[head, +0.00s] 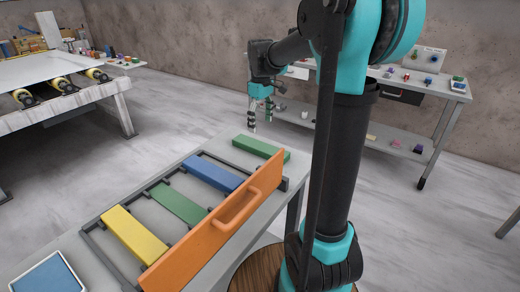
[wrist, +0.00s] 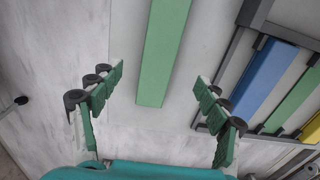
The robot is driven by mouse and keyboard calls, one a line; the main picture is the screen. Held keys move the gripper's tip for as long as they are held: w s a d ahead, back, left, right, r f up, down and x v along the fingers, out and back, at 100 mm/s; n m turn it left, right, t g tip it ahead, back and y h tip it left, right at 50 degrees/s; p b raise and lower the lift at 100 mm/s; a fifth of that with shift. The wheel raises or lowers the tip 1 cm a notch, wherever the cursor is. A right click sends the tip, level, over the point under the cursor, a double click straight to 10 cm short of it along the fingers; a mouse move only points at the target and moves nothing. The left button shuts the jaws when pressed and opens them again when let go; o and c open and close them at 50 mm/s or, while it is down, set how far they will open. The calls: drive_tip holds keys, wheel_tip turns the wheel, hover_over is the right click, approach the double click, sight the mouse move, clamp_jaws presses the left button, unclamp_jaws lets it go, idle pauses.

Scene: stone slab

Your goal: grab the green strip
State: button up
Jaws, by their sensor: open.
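One green strip (head: 258,148) lies loose on the slab table's far end, apart from the rack. In the wrist view this green strip (wrist: 163,50) runs from the top edge down between my fingers, untouched. My gripper (head: 260,116) is open and empty, above and beyond the table's far end in the head view. In the wrist view my gripper (wrist: 158,80) has its fingers spread on either side of the strip's near end. A second green strip (head: 178,204) sits in the rack between the blue and yellow strips; it also shows in the wrist view (wrist: 294,98).
The dark rack (head: 96,241) holds a blue strip (head: 212,173) and a yellow strip (head: 134,234). An orange panel with a handle (head: 190,246) stands along the rack's right side. A blue tile (head: 48,274) lies at the near left. Bare slab surrounds the loose green strip.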

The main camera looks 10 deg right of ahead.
sight(260, 146)
wheel_tip(260, 146, down, 10)
drive_tip(key=shift+a+r, duration=0.1)
drive_tip(key=shift+r, duration=0.1)
idle(0.3)
drive_tip(key=shift+w, duration=0.1)
drive_tip(key=c, duration=1.6)
